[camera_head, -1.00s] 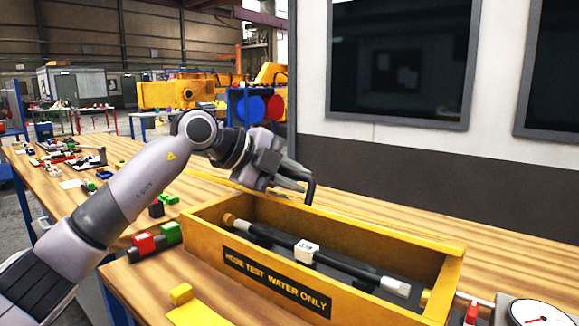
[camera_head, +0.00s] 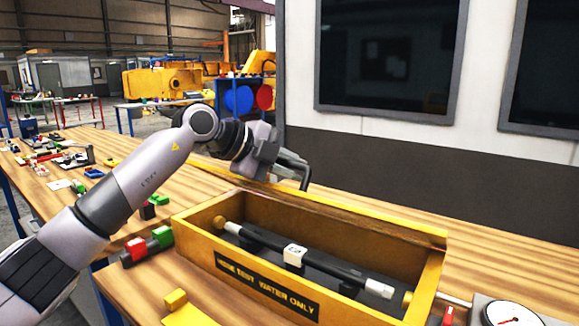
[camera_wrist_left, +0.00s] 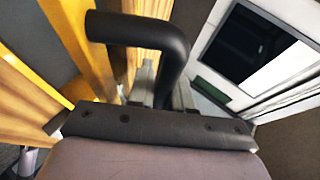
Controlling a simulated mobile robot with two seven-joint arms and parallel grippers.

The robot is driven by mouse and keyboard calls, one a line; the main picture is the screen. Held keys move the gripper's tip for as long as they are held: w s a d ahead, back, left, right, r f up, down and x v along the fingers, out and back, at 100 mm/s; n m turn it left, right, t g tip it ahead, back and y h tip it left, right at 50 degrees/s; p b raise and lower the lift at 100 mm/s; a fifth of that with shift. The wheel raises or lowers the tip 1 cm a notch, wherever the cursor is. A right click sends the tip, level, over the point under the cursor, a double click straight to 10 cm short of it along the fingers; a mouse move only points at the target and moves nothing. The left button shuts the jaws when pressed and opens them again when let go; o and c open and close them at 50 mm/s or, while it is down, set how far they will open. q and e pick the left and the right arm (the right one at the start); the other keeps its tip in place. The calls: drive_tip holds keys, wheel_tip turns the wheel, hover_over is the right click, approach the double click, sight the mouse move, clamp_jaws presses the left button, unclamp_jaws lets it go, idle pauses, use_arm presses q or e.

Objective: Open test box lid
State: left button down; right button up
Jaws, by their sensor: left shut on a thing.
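The yellow test box (camera_head: 195,240) stands on the wooden bench with its top open. Its front label reads about a water-only test. Inside lies a dark hose (camera_head: 335,267) with a white tag and pale ends. The yellow lid (camera_head: 345,209) shows as a narrow strip along the box's back edge, seen nearly edge-on; its exact angle is hard to tell. My left gripper (camera_head: 298,168) is behind the box, shut on the black lid handle (camera_head: 306,181). In the left wrist view the bent handle (camera_wrist_left: 140,32) runs between the fingers, beside a yellow panel.
Red and green blocks (camera_head: 148,243) sit left of the box. A yellow block (camera_head: 175,299) lies in front of it, and a round gauge (camera_head: 512,314) stands at the right front. A wall with dark windows (camera_head: 388,55) rises behind the bench.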

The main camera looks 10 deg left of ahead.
use_arm(q)
drive_tip(key=shift+r, duration=0.1)
drive_tip(key=c, duration=1.1)
unclamp_jaws()
drive_tip(key=shift+a, duration=0.15)
drive_tip(key=shift+s+a+r, duration=0.15)
drive_tip(key=shift+s+a, duration=0.05)
drive_tip(key=shift+a, duration=0.05)
drive_tip(key=b+v, duration=0.1)
drive_tip(key=v, duration=0.5)
drive_tip(key=shift+s+r, duration=0.15)
